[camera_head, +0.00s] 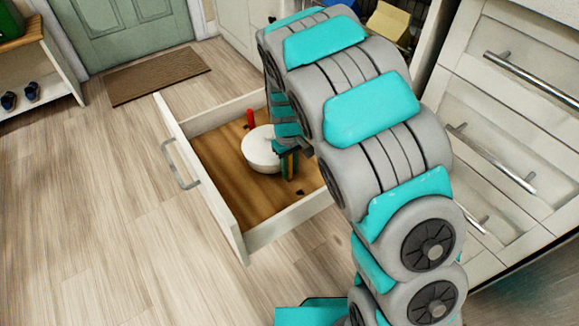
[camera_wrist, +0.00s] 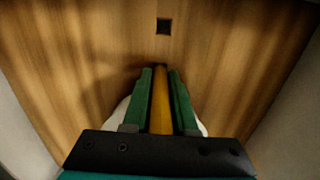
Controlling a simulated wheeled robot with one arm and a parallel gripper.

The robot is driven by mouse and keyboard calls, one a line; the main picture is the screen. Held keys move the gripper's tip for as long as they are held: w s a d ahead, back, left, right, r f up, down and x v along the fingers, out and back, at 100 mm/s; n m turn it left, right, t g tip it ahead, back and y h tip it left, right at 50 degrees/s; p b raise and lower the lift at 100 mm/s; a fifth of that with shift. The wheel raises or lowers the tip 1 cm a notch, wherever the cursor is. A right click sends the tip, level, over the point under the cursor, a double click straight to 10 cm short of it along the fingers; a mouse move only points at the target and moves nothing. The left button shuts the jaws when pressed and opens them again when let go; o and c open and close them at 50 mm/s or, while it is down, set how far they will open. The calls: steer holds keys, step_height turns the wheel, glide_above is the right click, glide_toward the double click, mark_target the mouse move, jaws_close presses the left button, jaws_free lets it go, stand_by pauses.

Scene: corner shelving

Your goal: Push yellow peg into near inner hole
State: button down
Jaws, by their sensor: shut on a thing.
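My gripper (camera_wrist: 160,72) is shut on the yellow peg (camera_wrist: 161,112), which lies between its two green fingers in the wrist view. The peg's far end points at the drawer's wooden floor; whether it touches the floor or sits in a hole cannot be told. A dark square hole (camera_wrist: 164,26) shows in the floor beyond the fingertips, apart from the peg. In the head view my gripper (camera_head: 288,172) is low inside the open drawer, beside a white round pot (camera_head: 263,152). A small dark hole (camera_head: 300,191) shows near the drawer's right side.
A red peg (camera_head: 250,119) stands upright in the drawer behind the pot. The drawer (camera_head: 205,185) is pulled out, with walls around its floor. Closed drawers (camera_head: 500,130) stand at the right. The floor left of the open drawer is clear, with a brown mat (camera_head: 157,76) farther back.

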steer(key=shift+f, duration=0.4)
steer(key=c, duration=0.6)
jaws_free()
step_height(320, 180, up, 8)
steer(key=shift+w+a+f, duration=0.1)
steer(key=shift+w+f, duration=0.05)
